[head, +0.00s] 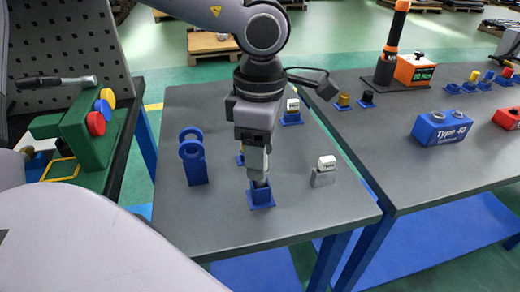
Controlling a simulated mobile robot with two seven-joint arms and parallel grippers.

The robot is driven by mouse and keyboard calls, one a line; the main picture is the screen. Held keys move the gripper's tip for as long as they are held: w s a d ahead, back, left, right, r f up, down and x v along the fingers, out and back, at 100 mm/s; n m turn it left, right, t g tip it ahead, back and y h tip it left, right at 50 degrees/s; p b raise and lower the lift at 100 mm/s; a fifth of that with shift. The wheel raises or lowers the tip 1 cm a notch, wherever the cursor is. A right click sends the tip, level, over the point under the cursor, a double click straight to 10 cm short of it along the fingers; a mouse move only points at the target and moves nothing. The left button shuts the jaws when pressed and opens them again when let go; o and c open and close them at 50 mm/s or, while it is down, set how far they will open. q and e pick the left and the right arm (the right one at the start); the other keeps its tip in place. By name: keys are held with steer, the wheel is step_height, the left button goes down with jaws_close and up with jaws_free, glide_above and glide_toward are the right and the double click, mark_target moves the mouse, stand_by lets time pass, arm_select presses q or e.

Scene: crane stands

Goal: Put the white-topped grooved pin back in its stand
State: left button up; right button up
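My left gripper (259,180) points straight down in the middle of the grey table, its fingertips at a small blue stand (262,198). I cannot tell whether the fingers are apart or hold something in that stand. A white-topped piece (326,163) with a grey body stands upright on the table to the right of the gripper, apart from it, with no blue stand visible under it. Another white-topped piece (292,105) sits in a blue stand farther back. Grooves are too small to make out on either. My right gripper is not in view.
A blue ringed bracket (193,160) stands left of the gripper. A second table holds a blue "Type" block (441,130) and an orange box (413,71). The near table front is clear.

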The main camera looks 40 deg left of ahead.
arm_select(q)
steer(key=shift+r, duration=0.1)
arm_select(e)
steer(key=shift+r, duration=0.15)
arm_select(q)
steer(key=shift+r+p, duration=1.5)
steer(key=shift+r, duration=0.9)
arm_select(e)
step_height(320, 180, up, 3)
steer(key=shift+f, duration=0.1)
arm_select(q)
steer(key=shift+r, duration=0.3)
step_height(320, 180, up, 7)
steer(key=shift+f+p, duration=0.15)
steer(key=shift+p, duration=0.3)
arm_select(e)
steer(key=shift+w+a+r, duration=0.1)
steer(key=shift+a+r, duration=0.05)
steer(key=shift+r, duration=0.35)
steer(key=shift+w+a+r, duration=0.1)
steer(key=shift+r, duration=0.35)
